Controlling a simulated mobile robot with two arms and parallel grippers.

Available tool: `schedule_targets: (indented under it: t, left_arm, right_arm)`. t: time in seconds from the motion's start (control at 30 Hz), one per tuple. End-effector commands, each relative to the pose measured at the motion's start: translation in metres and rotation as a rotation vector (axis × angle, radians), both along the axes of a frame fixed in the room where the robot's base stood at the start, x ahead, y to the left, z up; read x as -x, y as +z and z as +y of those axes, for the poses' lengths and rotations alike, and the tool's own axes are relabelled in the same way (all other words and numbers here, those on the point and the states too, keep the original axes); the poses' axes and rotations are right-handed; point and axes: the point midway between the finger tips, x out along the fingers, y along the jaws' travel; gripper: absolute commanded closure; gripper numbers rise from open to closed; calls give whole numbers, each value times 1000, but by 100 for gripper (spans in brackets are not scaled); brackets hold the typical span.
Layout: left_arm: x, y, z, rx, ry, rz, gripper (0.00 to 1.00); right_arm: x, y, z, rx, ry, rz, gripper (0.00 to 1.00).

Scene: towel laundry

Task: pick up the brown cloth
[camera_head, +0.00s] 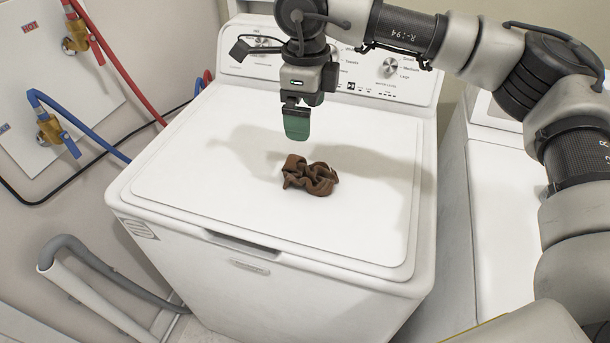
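The brown cloth (311,176) lies crumpled in a small heap on the white lid of the washing machine (190,180). My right gripper (296,125) comes in from the right and points down. Its green fingertips are above the cloth and slightly to its left in the picture, apart from it. I see the fingers from the side, one hiding the other, so I cannot tell whether they are open or shut. No cloth shows at the fingertips. My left gripper is not in view.
The washer's control panel (408,78) with knobs rises behind the lid. Red and blue hoses (55,108) run along the left wall, with a grey drain hose (100,268) below. Another white appliance (500,215) stands at right. The lid around the cloth is clear.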

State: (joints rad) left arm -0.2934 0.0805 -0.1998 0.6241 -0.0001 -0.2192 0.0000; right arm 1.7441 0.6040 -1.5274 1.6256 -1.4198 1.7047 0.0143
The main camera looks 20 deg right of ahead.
Motion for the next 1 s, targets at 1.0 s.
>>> schedule_targets:
  t: [1.0]
  left_arm:
    - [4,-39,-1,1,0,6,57]
  right_arm:
    - [3,-117,-4,1,0,3,5]
